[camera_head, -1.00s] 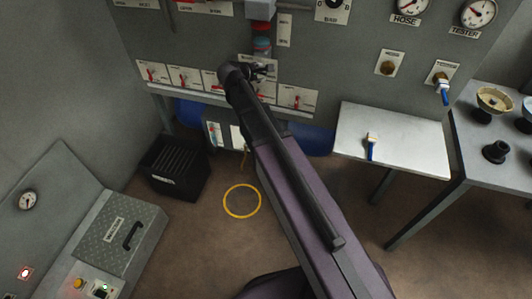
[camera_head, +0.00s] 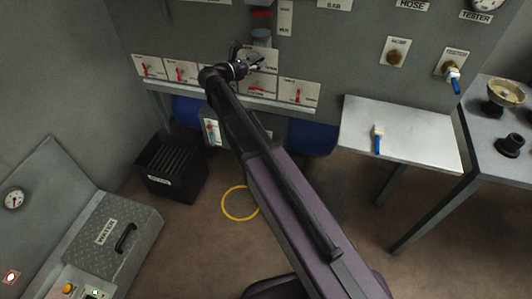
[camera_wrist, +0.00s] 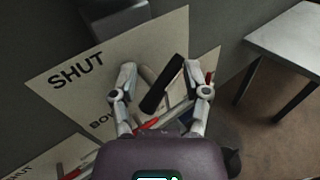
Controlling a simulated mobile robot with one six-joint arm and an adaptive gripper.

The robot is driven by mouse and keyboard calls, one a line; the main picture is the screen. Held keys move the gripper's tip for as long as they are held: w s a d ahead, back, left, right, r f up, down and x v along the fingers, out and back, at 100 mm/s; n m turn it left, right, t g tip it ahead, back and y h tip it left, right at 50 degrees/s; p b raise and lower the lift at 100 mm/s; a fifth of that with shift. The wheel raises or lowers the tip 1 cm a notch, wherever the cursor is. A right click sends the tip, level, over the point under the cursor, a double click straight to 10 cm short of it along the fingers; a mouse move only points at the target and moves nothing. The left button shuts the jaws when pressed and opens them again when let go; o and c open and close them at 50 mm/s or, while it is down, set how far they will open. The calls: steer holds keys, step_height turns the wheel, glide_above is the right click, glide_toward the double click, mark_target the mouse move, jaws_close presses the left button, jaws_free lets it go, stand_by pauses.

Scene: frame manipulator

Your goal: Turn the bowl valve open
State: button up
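The bowl valve's pale plate (camera_wrist: 95,85) fills the middle of the wrist view, with "SHUT" and a partly hidden "BOW" readable. A dark bar-like handle (camera_wrist: 164,85) slants over the plate. Red parts (camera_wrist: 148,124) show low beside the left finger and by the right finger; I cannot tell whether they form one lever. My gripper (camera_wrist: 160,68) is open, one finger on each side of the dark bar, with gaps visible. Contact is not clear. In the head view my gripper (camera_head: 250,62) is in front of the panel's plates and hides part of them.
Several plates with red levers (camera_head: 180,70) line the grey panel. A white side table (camera_head: 410,138) holds a blue-handled brush (camera_head: 377,138). A black bin (camera_head: 170,165) stands on the floor at left. A grey table (camera_head: 475,170) is at right. Floor around the yellow ring (camera_head: 240,203) is clear.

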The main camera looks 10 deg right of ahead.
steer(key=shift+a+f+n+h+b, duration=0.1)
steer(key=shift+f+n+h+b, duration=0.2)
steer(key=shift+n+b, duration=0.1)
steer(key=shift+a+r, duration=0.25)
steer(key=v, duration=1.3)
steer(key=s+d+f+m+g+y+b, duration=0.1)
steer(key=s+d+f+m+y+b, duration=0.1)
steer(key=f, duration=0.7)
steer(key=s+d+f+m+g+y+b, duration=0.2)
steer(key=s+d+f+m+b, duration=0.2)
steer(key=f+b, duration=0.5)
steer(key=s+d+f+m+g+y+b, duration=0.2)
steer(key=s+d+f+m+b, duration=0.1)
steer(key=f, duration=0.8)
steer(key=shift+s+d+f+m+y+b, duration=0.2)
steer(key=shift+d+m+y+b, duration=0.1)
steer(key=shift+d+m+b, duration=0.8)
steer(key=shift+d, duration=0.25)
